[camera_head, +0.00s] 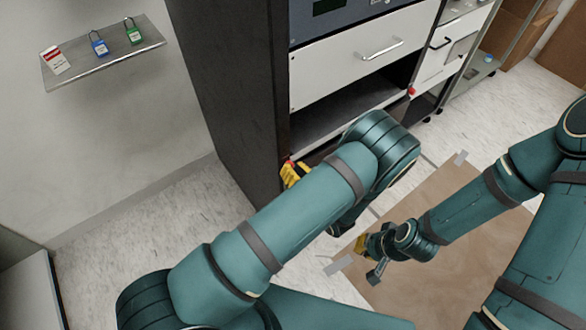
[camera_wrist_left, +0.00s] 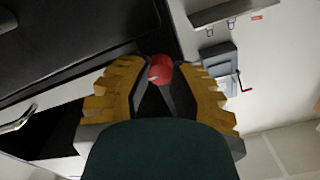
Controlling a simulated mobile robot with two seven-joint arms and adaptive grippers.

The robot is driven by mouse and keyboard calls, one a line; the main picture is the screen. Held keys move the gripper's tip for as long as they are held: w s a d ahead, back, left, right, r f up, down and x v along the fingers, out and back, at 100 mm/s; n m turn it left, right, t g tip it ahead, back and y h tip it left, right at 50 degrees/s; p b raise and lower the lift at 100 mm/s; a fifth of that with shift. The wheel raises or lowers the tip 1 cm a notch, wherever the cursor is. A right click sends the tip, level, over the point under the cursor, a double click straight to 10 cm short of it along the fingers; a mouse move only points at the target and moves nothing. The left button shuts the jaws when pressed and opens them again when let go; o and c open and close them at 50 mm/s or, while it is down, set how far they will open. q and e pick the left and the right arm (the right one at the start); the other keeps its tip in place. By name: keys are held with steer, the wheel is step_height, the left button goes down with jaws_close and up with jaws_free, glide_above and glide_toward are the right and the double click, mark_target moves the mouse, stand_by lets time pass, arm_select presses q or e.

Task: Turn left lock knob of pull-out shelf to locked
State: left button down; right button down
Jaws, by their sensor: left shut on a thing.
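The red left lock knob (camera_wrist_left: 160,70) sits between the two yellow fingers of my left gripper (camera_wrist_left: 162,82) in the left wrist view. The gripper is shut on it. In the head view a bit of the gripper (camera_head: 294,174) shows at the lower left edge of the dark cabinet opening, with a little red above it. My arm hides most of the gripper there. The knob's mark and angle cannot be read. A second red knob (camera_head: 411,91) is at the opening's right edge. My right gripper (camera_head: 368,258) hangs over the floor, away from the cabinet; its jaw opening is unclear.
A white drawer front (camera_head: 340,70) with a bar handle is above the dark opening (camera_head: 335,118). A wall shelf (camera_head: 75,75) at the left holds a red-and-white tag and blue and green padlocks. A brown board (camera_head: 450,240) lies taped to the floor.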

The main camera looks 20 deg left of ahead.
mark_target(286, 139)
arm_select(q)
steer(key=shift+w+r+m, duration=0.1)
steer(key=shift+r+m, duration=0.05)
steer(key=shift+m, duration=0.25)
steer(key=c, duration=0.7)
jaws_free()
steer(key=shift+c, duration=0.2)
step_height(286, 139, up, 10)
steer(key=shift+f, duration=0.1)
